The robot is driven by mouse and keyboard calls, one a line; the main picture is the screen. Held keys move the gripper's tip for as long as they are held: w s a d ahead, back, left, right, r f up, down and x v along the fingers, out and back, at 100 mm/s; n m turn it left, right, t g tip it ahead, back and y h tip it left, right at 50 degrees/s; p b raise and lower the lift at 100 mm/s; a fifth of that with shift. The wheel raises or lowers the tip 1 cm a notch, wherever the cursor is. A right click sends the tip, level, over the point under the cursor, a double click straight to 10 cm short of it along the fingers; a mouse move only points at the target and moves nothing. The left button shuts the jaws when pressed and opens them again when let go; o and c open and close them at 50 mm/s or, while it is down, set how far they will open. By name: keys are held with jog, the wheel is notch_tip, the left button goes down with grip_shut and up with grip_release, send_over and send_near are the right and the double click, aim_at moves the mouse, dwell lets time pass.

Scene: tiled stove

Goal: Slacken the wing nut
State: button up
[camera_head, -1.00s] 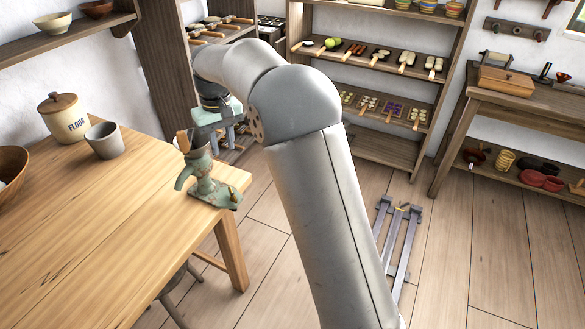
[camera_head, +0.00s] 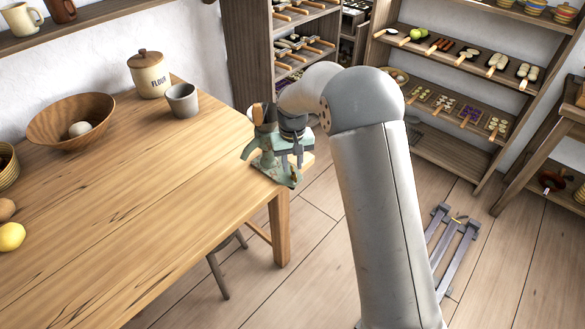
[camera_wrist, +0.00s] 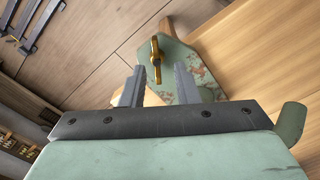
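A worn green cast-iron grinder (camera_head: 262,158) stands at the corner of the wooden table. In the wrist view, part of its green body (camera_wrist: 190,62) shows behind a brass wing nut (camera_wrist: 156,60), with a wooden handle end above. The wing nut cannot be made out in the head view. My gripper (camera_wrist: 158,72) is open, its two grey fingers apart with the nut ahead in the gap between their tips. Whether a finger touches the nut, I cannot tell. In the head view my gripper (camera_head: 297,150) is right beside the grinder and partly covers it.
The wooden table (camera_head: 150,210) has a wide bare top. A flour jar (camera_head: 150,75), a grey cup (camera_head: 182,100) and a wooden bowl (camera_head: 72,120) stand toward its back. A grey metal frame (camera_head: 452,245) lies on the floor. Shelves with food stand behind.

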aim_at(294, 174)
jog(key=shift+f, duration=1.4)
grip_shut()
jog(key=shift+n, duration=0.3)
